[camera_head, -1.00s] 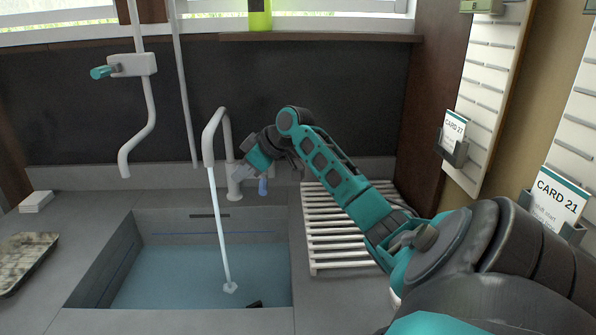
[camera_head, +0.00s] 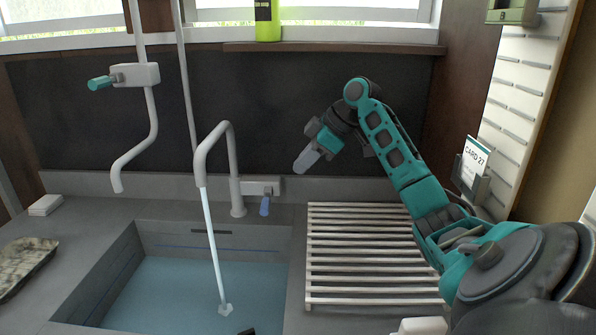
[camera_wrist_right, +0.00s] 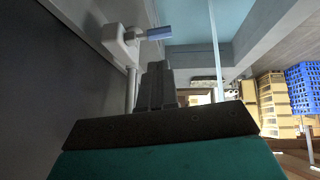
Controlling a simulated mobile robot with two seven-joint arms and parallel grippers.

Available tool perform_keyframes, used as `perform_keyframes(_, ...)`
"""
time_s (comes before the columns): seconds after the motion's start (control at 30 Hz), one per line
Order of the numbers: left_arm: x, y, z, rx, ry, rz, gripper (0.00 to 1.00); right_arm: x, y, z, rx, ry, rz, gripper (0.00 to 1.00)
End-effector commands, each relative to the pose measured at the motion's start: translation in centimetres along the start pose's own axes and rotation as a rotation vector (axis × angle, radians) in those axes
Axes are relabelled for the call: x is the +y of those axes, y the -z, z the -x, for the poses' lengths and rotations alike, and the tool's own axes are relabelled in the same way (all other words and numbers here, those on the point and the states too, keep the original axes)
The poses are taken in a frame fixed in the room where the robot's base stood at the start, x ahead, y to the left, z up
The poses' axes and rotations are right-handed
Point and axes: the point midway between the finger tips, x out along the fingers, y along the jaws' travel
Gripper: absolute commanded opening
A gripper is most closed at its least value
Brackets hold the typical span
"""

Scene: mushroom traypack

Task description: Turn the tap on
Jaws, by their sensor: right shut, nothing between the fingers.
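The white tap (camera_head: 236,195) stands at the back edge of the sink, and a stream of water (camera_head: 212,245) runs from its spout into the basin. Its blue lever (camera_head: 264,206) hangs from the right end of the tap body; it also shows in the right wrist view (camera_wrist_right: 159,33). My right gripper (camera_head: 306,161) is shut and empty, above and to the right of the lever, apart from it. In the right wrist view the shut fingers (camera_wrist_right: 155,85) point toward the tap body. My left gripper is not in view.
The sink (camera_head: 190,229) holds water, with a small dark thing in it. A white slatted rack (camera_head: 370,255) lies right of the sink. A wall pipe with a teal-handled valve (camera_head: 137,75) hangs at upper left. A mottled tray (camera_head: 22,262) lies at left.

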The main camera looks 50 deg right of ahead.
Motion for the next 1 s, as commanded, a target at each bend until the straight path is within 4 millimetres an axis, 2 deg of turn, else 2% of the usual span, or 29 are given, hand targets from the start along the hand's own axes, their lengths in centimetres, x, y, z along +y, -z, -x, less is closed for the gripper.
perform_keyframes(0.3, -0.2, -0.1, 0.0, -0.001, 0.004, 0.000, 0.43, -0.1, 0.0, -6.9, 0.001, 0.006, -0.002, 0.00)
perform_keyframes(0.5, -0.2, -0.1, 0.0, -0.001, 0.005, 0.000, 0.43, -0.1, 0.0, -10.3, 0.000, 0.004, -0.001, 0.00)
perform_keyframes(0.7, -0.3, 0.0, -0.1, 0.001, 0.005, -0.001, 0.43, -0.1, -0.1, -12.0, -0.001, 0.001, -0.001, 0.00)
perform_keyframes(1.0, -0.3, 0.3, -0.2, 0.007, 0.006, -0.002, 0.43, -0.1, -0.1, -12.2, -0.001, 0.000, 0.000, 0.00)
